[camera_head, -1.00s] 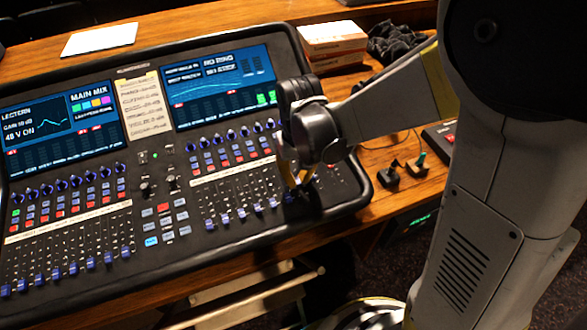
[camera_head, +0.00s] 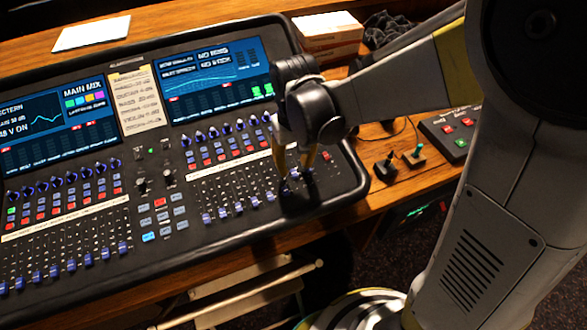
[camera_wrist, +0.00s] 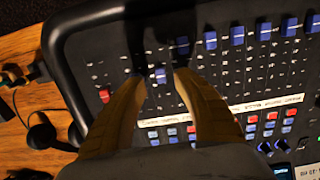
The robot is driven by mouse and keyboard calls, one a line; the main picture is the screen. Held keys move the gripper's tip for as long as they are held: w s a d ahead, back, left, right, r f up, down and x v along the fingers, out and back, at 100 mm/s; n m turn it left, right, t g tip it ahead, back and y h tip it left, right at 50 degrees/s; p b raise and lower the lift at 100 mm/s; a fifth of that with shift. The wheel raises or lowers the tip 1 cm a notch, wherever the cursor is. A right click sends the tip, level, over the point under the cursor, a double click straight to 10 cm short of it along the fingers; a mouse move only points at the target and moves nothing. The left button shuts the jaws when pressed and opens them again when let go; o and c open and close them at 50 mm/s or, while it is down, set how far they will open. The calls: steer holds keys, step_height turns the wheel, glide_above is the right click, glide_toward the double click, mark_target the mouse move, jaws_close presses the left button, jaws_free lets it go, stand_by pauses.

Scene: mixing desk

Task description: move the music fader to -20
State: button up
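The mixing desk (camera_head: 335,205) has two banks of blue-capped faders. My gripper (camera_head: 294,176) is over the right end of the right bank, fingers pointing down at the panel. In the wrist view my gripper (camera_wrist: 160,78) is open, its two yellow fingers on either side of one blue fader cap (camera_wrist: 160,76), with a gap visible on each side. That cap sits nearer the label strip (camera_wrist: 265,103) than the neighbouring cap (camera_wrist: 182,45) and the rest of the row. The labels are too small to read, so I cannot tell which fader is music.
Two screens stand behind the faders, the right screen (camera_head: 215,80) closest to my arm. A raised black rim (camera_wrist: 62,75) borders the panel.

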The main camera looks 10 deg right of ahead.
mark_target(293, 173)
steer(key=r, duration=0.5)
steer(key=shift+a+r, duration=0.2)
steer(key=shift+r, duration=0.1)
steer(key=shift+s+d+r, duration=0.15)
steer(key=shift+r, duration=0.05)
steer(key=s+d+r+m+t, duration=0.2)
steer(key=s+d+r+t, duration=0.4)
steer(key=s+d, duration=0.3)
steer(key=shift+r+t, duration=0.4)
steer(key=shift+t, duration=0.2)
steer(key=shift+f, duration=0.1)
stand_by(1.2)
